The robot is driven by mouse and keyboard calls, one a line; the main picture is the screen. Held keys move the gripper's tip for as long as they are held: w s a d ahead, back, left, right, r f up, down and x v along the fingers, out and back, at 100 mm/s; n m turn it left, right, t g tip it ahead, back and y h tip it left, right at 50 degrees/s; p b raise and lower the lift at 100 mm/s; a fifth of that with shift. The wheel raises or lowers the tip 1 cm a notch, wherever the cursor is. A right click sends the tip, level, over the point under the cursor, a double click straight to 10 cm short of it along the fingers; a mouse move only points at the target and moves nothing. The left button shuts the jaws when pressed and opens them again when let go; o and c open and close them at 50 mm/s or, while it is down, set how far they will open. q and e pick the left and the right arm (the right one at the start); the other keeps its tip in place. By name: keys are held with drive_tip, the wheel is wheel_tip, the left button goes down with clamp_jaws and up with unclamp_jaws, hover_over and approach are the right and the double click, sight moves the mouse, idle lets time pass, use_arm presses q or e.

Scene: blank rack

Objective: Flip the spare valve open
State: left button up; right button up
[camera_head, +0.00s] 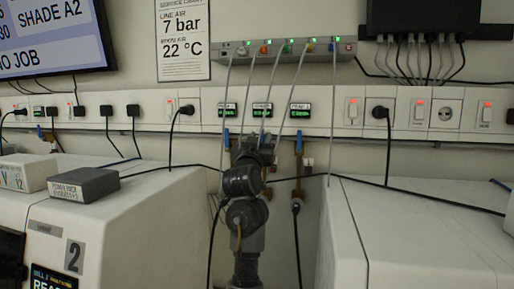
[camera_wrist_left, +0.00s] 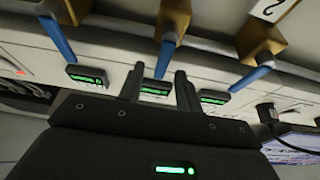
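Three wall valves with blue levers and brass bodies stand in a row under small green-lit displays. The outer levers (camera_wrist_left: 57,40) (camera_wrist_left: 250,78) lie outside the fingers. The display wording is too small to tell which valve is the spare. My right gripper is out of view.
White machines stand left (camera_head: 140,230) and right (camera_head: 410,240) of my arm. A grey box (camera_head: 84,185) rests on the left one. Cables hang from the indicator strip (camera_head: 290,49) past the valves. A black plug (camera_head: 379,113) sits in the wall trunking.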

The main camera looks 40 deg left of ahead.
use_arm(q)
drive_tip(key=b+v, duration=0.1)
drive_tip(key=v, duration=0.9)
drive_tip(key=shift+f, duration=0.1)
